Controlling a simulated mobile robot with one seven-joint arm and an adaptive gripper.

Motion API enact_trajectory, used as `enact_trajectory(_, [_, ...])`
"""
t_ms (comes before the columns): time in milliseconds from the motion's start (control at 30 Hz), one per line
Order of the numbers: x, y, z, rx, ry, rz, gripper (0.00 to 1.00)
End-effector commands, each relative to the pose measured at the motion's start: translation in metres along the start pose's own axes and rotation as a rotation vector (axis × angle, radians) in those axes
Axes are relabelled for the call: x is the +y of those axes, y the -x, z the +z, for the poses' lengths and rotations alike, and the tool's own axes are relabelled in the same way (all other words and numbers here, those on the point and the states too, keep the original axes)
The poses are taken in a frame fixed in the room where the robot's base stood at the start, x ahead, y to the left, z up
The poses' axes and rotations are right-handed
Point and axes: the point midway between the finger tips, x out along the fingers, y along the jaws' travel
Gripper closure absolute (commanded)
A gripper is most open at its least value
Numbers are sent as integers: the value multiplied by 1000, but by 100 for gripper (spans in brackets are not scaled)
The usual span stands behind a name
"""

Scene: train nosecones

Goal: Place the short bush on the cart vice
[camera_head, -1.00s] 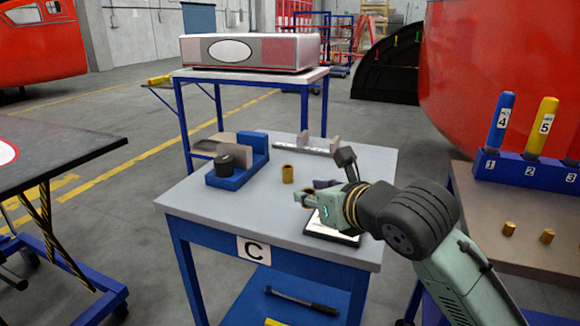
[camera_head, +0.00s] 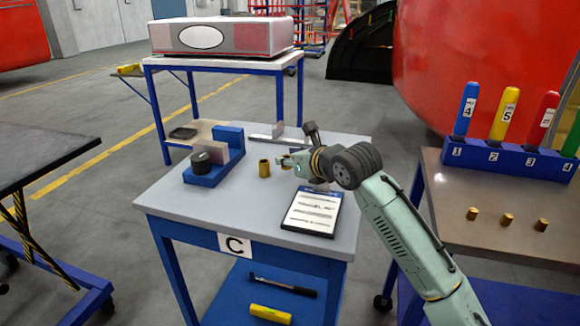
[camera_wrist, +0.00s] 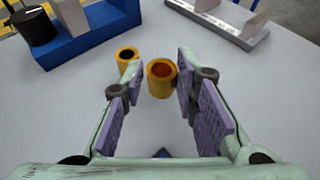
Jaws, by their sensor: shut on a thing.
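My gripper (camera_head: 286,161) is above the middle of the cart top. In the wrist view its purple-padded fingers (camera_wrist: 165,82) are closed around a brass bush (camera_wrist: 162,77), whose open end faces up. A second brass bush (camera_head: 264,167) stands upright on the cart, just left of my gripper; it also shows in the wrist view (camera_wrist: 127,57). I cannot tell surely from their looks which bush is shorter. The blue cart vice (camera_head: 229,140), with a black round knob (camera_head: 201,162) and a pale jaw plate, is further left; the wrist view shows it at upper left (camera_wrist: 90,41).
The cart (camera_head: 165,200) has a grey top marked C. A black-framed document (camera_head: 312,212) lies at its right front. A grey angled bracket (camera_head: 270,137) lies behind. Several brass bushes (camera_head: 507,219) and a numbered blue rack (camera_head: 500,159) are on the right table.

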Motion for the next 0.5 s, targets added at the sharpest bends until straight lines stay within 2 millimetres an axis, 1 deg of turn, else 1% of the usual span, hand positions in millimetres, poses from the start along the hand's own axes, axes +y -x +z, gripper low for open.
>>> enact_trajectory(33, [0,-2,-8,4,-5,2,100])
enact_trajectory(100, [0,-6,-18,3,-6,1,100])
enact_trajectory(200, [1,-10,-27,1,-4,2,100])
enact_trajectory(500, [1,-12,-31,1,-2,2,100])
